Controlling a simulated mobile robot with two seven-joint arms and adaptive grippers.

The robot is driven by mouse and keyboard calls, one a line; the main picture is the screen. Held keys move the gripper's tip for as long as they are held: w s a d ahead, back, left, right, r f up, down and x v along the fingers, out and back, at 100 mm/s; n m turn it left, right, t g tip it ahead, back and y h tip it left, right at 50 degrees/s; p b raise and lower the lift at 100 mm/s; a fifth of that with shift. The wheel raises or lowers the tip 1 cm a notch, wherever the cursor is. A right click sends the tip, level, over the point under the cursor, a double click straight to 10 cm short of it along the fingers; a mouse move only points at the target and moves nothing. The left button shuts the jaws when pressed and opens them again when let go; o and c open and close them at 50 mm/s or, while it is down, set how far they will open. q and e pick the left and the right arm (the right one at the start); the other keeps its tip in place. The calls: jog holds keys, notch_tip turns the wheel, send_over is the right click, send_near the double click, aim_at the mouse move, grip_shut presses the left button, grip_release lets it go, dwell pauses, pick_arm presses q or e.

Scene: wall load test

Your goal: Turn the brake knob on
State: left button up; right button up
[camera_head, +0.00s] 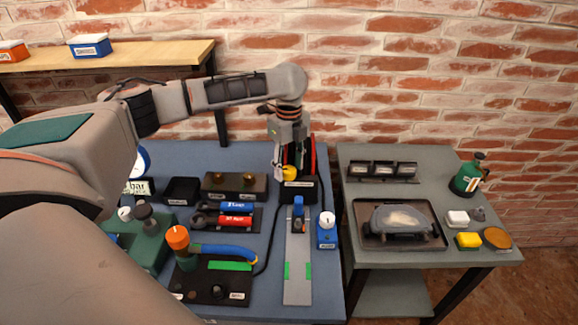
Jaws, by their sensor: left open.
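The label reading brake cannot be made out, so I cannot tell for sure which knob is the brake knob. A white round knob (327,218) sits on top of a small blue box (327,238) at the right side of the blue-grey table. An orange-topped knob (177,238) stands at the front left of the table. My left gripper (284,168) is open and points down at the back of the table, close to a black holder (299,190) with upright tools and a yellow part (289,173). It is apart from both knobs. My right gripper is not in view.
A grey track (298,262) with a blue upright piece (298,207) lies beside the blue box. A second table (400,178) stands right, past a gap. A brick wall closes the back.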

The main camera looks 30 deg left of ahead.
aim_at(289, 170)
pick_arm(q)
notch_tip(289, 170, up, 12)
dwell(0.5)
jog(key=shift+s+f, duration=0.1)
dwell(0.4)
